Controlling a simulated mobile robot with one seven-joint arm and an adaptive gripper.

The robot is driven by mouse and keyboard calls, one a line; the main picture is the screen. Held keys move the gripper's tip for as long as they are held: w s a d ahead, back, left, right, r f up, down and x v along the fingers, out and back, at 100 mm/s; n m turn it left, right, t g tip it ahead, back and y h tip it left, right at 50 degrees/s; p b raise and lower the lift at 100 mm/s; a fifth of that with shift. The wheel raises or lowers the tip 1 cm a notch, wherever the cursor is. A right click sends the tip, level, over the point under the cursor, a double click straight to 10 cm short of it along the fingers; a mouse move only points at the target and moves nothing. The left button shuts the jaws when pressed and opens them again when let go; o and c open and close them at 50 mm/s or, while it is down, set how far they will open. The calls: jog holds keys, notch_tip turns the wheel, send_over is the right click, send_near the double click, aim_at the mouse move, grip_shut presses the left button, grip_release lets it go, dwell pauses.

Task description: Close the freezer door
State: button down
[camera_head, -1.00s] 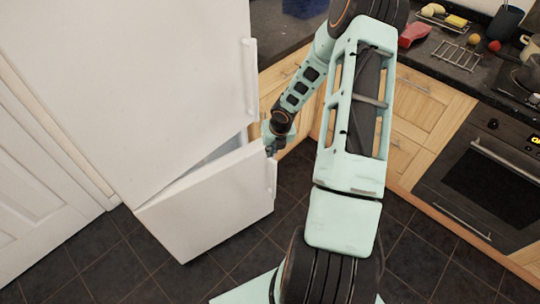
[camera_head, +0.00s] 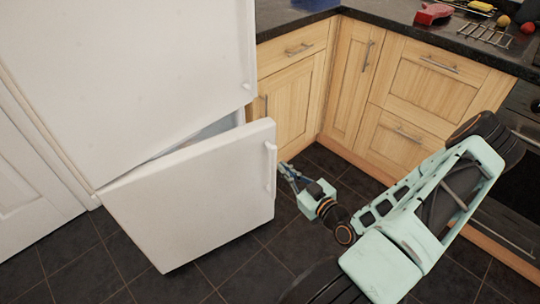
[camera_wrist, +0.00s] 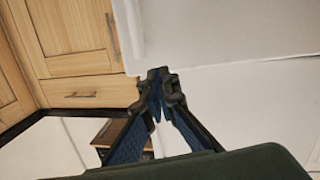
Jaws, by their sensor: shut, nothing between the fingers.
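The white freezer door (camera_head: 200,200) is the lower door of the tall white fridge-freezer (camera_head: 130,80). A plain white surface fills the right of that view.
Wooden cabinets (camera_head: 300,90) stand behind my gripper, under a dark countertop (camera_head: 400,18). A red object (camera_head: 432,13) and a wire rack (camera_head: 485,33) lie on the counter. An oven (camera_head: 520,170) is at the right. Dark floor tiles (camera_head: 225,265) are clear before the door.

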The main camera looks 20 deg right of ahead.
jog(key=d+m, duration=0.1)
jog(key=m, duration=0.1)
jog(key=b, duration=0.3)
send_near(263, 136)
jog(key=shift+t+h, duration=0.4)
jog(key=w, duration=0.2)
jog(key=w+a, duration=0.1)
jog(key=w, duration=0.3)
jog(key=shift+w+a+f, duration=0.15)
jog(key=shift+w+f, duration=0.15)
jog(key=shift+m, duration=0.3)
